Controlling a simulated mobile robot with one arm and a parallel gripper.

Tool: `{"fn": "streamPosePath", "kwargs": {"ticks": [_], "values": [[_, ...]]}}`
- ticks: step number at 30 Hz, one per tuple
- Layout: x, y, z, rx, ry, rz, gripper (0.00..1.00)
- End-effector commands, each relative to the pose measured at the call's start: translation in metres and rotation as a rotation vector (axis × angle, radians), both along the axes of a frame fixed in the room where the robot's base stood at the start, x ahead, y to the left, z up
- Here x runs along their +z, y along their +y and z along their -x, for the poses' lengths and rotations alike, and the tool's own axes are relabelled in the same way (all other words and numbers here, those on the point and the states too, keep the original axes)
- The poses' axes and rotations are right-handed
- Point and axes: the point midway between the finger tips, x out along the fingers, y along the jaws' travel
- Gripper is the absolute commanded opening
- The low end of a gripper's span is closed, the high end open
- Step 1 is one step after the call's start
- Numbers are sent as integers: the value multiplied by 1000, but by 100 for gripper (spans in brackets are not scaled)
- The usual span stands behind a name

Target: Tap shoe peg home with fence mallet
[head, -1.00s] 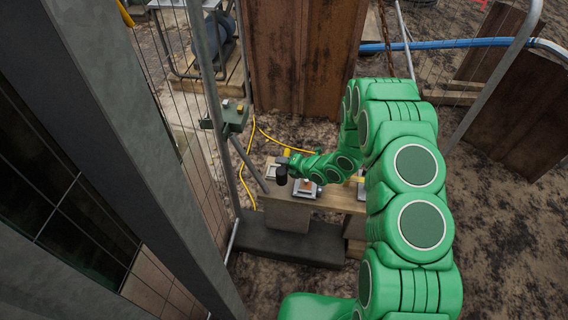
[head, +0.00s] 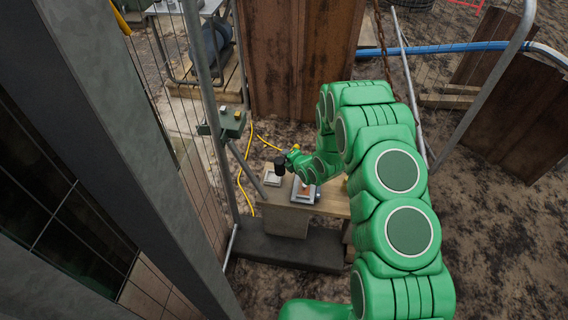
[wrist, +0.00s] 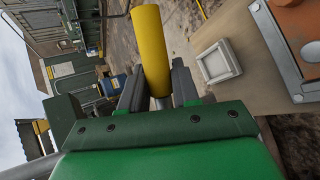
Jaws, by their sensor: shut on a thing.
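My gripper (wrist: 157,88) is shut on the yellow handle of the fence mallet (wrist: 152,50), which stands between the two dark fingers in the wrist view. In the head view the mallet's black head (head: 280,166) hangs at the end of my green arm, above the left part of the wooden bench. An orange piece on a grey metal plate (head: 306,193) is on the bench, to the right of the mallet head. The plate and orange block also show at the upper right of the wrist view (wrist: 304,28). I cannot clearly make out the shoe peg.
A pale square frame (wrist: 218,62) lies on the bench near the mallet; it also shows in the head view (head: 272,178). A grey-green box on a post (head: 231,122) and mesh fencing stand to the left. A yellow cable (head: 247,165) runs behind the bench.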

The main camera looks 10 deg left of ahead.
Motion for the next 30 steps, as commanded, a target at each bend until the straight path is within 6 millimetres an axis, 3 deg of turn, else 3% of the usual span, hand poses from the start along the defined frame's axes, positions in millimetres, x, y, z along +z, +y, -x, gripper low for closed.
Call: {"fn": "streamPosePath", "kwargs": {"ticks": [6,15,23,30], "values": [[3,-14,-17,-190,6,-2,0],[7,-43,-27,-454,11,-6,0],[12,-72,-21,-684,8,-13,0],[18,-101,-5,-894,1,-20,0]]}}
